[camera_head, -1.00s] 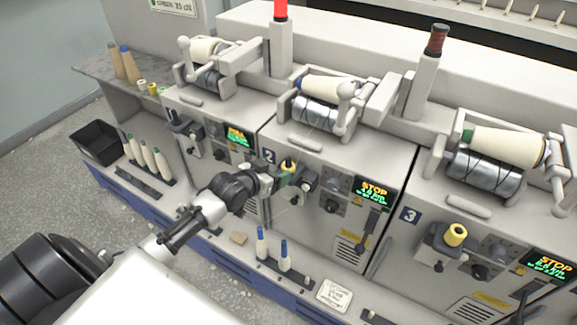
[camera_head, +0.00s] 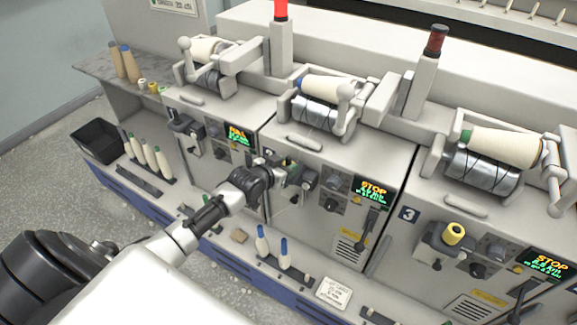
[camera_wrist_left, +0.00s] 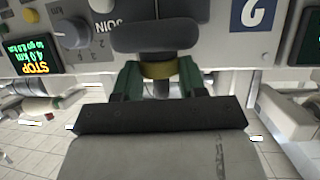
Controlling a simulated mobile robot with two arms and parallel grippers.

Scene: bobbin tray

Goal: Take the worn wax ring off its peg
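The worn wax ring (camera_wrist_left: 158,70) is a yellow band in the left wrist view, on a dark peg (camera_wrist_left: 161,89), right against a dark grey rounded part of the middle machine unit. My left gripper (camera_wrist_left: 159,74) has its two green fingers one on each side of the ring. I see little or no gap there and cannot tell whether they press on it. In the head view my left gripper (camera_head: 286,175) is at the front of unit 2, and the ring is hidden there. My right gripper is in neither view.
Another yellow ring (camera_head: 454,233) sits on unit 3. Blue-tipped bobbins (camera_head: 284,255) stand on the ledge below my arm, beside a white card (camera_head: 333,293). A black bin (camera_head: 98,141) and more bobbins (camera_head: 150,158) are at left. A lever (camera_head: 377,222) sticks out right of my gripper.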

